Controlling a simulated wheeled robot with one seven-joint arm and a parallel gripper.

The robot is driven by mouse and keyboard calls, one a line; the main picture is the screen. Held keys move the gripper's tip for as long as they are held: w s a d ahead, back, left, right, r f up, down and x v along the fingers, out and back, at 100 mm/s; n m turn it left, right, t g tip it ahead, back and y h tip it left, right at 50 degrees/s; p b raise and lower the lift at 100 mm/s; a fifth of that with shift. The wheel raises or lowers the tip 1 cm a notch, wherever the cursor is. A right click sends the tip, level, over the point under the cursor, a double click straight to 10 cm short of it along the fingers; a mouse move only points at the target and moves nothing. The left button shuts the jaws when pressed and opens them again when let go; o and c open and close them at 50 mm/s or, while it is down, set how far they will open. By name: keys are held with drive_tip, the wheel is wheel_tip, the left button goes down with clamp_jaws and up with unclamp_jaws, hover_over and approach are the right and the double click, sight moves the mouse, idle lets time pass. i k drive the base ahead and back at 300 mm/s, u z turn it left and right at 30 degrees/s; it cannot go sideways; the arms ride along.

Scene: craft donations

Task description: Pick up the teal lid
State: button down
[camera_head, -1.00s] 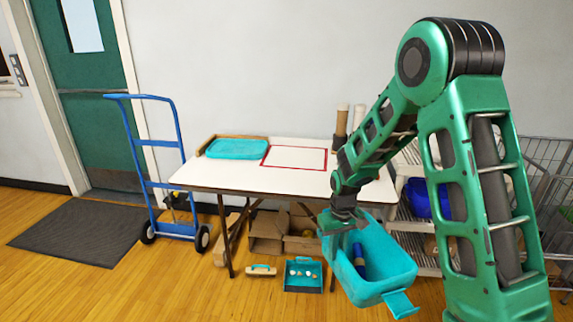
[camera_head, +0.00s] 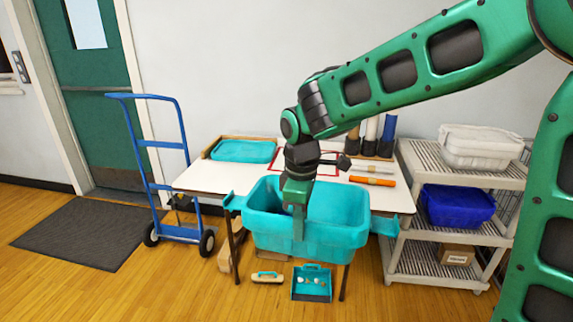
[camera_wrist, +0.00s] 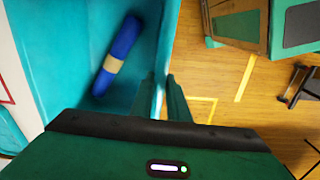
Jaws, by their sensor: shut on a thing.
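The teal lid (camera_head: 243,151) lies flat at the back left of the white table, against a wooden strip. My gripper (camera_head: 298,225) is shut on the near wall of a teal bin (camera_head: 335,238) and holds it in front of the table, to the right of the lid and apart from it. In the wrist view, my fingers (camera_wrist: 164,98) pinch the bin's rim, and a blue roll with a tan band (camera_wrist: 118,58) lies inside the bin.
The white table (camera_head: 200,180) has a red-outlined area, mostly hidden, and several rolls at its right. A shelf rack (camera_head: 440,258) with white (camera_head: 480,148) and blue bins stands right. A blue hand truck (camera_head: 150,180) stands left. A teal dustpan (camera_head: 312,284) and brush (camera_head: 268,277) lie below.

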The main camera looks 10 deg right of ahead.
sight(230, 150)
drive_tip(key=z, duration=0.05)
drive_tip(key=i, duration=1.7)
